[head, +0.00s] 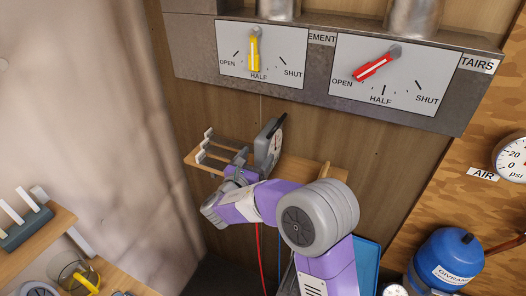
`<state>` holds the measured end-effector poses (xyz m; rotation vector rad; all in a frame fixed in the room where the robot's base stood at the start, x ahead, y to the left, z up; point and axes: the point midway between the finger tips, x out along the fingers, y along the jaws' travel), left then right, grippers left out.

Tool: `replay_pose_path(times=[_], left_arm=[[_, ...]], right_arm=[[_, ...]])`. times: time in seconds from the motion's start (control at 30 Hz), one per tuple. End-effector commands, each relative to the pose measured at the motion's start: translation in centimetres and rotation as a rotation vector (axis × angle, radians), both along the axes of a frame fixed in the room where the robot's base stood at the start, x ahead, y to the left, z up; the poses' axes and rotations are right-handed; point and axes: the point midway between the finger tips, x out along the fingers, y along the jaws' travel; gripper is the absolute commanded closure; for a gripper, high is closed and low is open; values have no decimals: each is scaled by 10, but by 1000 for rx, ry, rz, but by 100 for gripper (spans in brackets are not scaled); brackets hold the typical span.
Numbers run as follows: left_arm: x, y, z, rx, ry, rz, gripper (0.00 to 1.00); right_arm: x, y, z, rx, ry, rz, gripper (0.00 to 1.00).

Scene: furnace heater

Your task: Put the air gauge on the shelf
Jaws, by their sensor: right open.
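The wooden shelf (297,172) is fixed to the brown panel below the lever box. A grey round dial gauge (268,148) with a dark top edge stands upright on it, seen at a slant; I take it for the air gauge. My right arm reaches up from the bottom. Its gripper (238,172) is open at the shelf's front edge, just left of and below the gauge. The arm hides part of the shelf, and I cannot tell whether the fingers touch the gauge. My left gripper is out of view.
A grey rack (215,150) occupies the shelf's left end. The lever box (315,85), with yellow and red levers, hangs above. At right are a wall dial (514,158) by an AIR label and a blue tank (447,260). Another wooden shelf (62,226) is at left.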

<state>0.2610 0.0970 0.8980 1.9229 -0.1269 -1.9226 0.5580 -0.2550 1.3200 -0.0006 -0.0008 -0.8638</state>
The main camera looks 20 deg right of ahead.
Motion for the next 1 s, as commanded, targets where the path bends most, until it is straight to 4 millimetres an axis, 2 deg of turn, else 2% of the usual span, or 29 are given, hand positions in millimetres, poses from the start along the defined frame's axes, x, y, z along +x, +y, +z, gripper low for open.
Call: replay_pose_path(times=[0.1, 0.3, 0.53, 0.63, 0.67, 0.73, 0.77, 0.83, 0.87, 0.9, 0.97, 1.0], left_arm=[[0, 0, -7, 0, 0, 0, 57], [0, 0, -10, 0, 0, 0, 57], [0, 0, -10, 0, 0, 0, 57], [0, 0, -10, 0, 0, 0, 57], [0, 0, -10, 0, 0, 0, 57], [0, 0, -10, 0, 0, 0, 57], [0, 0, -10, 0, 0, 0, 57], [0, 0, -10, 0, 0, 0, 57], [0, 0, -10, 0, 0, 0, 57], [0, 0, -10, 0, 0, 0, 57], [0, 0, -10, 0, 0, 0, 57], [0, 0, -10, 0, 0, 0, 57]], right_arm=[[-15, 18, -1, 1, -1, 3, 23], [-28, 34, 0, 1, -1, 2, 23], [-31, 36, -1, 3, 3, -2, 23], [-33, 32, -23, 51, 49, -10, 23], [-34, 30, -36, 81, 77, -16, 23], [-43, 24, -80, 192, 164, -45, 23], [-50, 22, -105, 256, 210, -64, 23], [-74, 20, -167, 438, 320, -134, 23], [-89, 21, -194, 528, 364, -177, 23], [-111, 25, -230, 654, 418, -245, 23], [-148, 37, -277, 852, 478, -370, 23], [-173, 48, -303, 983, 501, -466, 23]])
